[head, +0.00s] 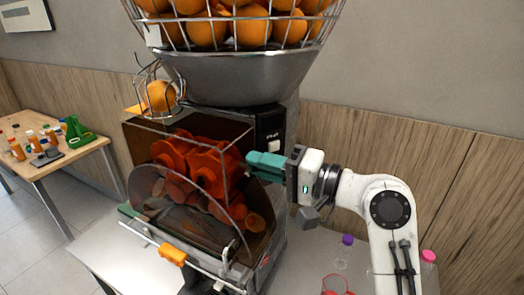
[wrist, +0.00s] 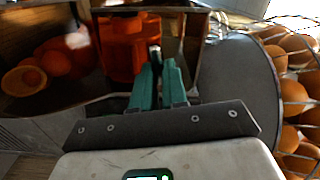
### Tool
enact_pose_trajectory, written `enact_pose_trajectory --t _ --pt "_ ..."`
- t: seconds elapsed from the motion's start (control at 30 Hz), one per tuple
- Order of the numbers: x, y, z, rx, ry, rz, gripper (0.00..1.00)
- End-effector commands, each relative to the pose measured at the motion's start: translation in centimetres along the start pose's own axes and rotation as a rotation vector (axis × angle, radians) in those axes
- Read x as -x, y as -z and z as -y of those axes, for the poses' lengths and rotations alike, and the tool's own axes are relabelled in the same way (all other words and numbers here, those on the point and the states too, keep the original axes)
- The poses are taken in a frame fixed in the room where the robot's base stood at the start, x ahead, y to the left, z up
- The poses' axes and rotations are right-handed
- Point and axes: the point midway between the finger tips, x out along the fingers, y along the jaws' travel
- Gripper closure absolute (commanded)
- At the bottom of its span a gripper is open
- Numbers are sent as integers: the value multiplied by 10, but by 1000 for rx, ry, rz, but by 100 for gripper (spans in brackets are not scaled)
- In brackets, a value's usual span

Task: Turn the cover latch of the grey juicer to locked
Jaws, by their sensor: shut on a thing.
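The grey juicer (head: 225,78) stands in the middle of the head view, with its tinted clear cover (head: 250,205) in front of the red-orange pressing drums. My gripper (head: 250,160) reaches in from the right, its teal fingers at the upper right edge of the cover. In the wrist view my gripper (wrist: 158,62) has its two fingers close together around a small metallic piece, the cover latch (wrist: 154,50), and is shut on it. In the head view the fingers hide the latch, and its turn angle cannot be told.
A wire basket of oranges (head: 250,28) sits on top of the juicer. A wooden table (head: 65,158) with bottles stands at the far left. On the white counter at the right are a purple-capped bottle (head: 346,240) and a pink-capped bottle (head: 428,257) near my arm.

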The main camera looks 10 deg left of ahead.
Motion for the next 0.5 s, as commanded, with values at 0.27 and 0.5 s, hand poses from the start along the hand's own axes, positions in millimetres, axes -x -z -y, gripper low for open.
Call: enact_pose_trajectory --t 0.27,0.5 --pt "0 1 -2 -147 -1 -3 100" --pt "1 1 -3 -202 -1 -4 100"
